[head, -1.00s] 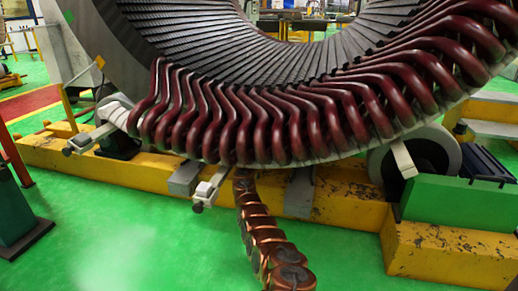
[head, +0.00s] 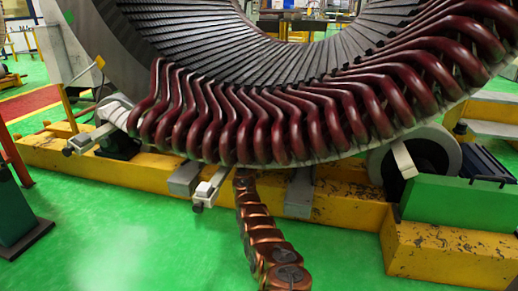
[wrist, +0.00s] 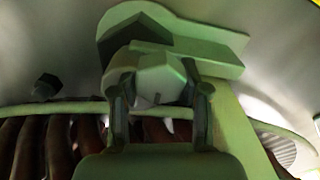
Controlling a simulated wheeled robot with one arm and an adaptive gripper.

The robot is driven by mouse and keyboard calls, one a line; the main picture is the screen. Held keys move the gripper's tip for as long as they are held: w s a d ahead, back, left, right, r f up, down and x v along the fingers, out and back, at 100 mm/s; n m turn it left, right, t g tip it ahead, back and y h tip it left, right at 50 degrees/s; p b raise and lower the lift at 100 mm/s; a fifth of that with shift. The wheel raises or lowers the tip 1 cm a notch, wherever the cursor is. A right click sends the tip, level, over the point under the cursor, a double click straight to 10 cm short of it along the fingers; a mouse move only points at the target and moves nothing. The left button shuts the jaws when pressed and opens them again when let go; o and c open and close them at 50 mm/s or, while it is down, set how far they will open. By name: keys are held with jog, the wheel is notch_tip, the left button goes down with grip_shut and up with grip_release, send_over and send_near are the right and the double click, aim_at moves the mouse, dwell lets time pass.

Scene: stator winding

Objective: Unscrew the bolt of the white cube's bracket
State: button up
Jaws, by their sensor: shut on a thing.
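In the wrist view my gripper (wrist: 157,95) is shut on a pale, faceted bolt head (wrist: 158,76), with one finger on each side. A pale green-tinted bracket or block (wrist: 205,48) lies behind and above the bolt head. The fingers and the head hide where the bolt enters it. In the head view, white blocks show at the stator's lower rim: one at the lower middle (head: 209,188), one at the left (head: 88,139) and one at the right (head: 403,158). I cannot tell from these frames which one my gripper is at. The gripper itself does not show in the head view.
Dark red coil ends (head: 290,130) crowd the stator's lower edge. Yellow beams (head: 90,165) and a green support (head: 455,202) stand below. In the wrist view, a dark hex bolt (wrist: 46,86) sits to the left. The green floor (head: 140,240) is open at front left.

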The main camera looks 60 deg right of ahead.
jog(key=shift+c, duration=1.4)
jog(key=shift+n, duration=0.3)
jog(key=n, duration=0.5)
jog(key=shift+w, duration=0.1)
jog(key=n, duration=0.6)
jog(key=shift+f+n, duration=0.1)
jog(key=shift+n, duration=0.3)
jog(key=n+p, duration=0.1)
jog(key=n, duration=0.2)
jog(key=shift+a+n, duration=0.1)
jog(key=shift+n, duration=0.2)
jog(key=n+p, duration=0.1)
jog(key=n, duration=0.2)
jog(key=shift+n+p, duration=0.3)
jog(key=shift+p, duration=0.05)
jog(key=shift+f+n+p, duration=0.2)
jog(key=shift+n+p, duration=0.85)
jog(key=shift+n, duration=0.85)
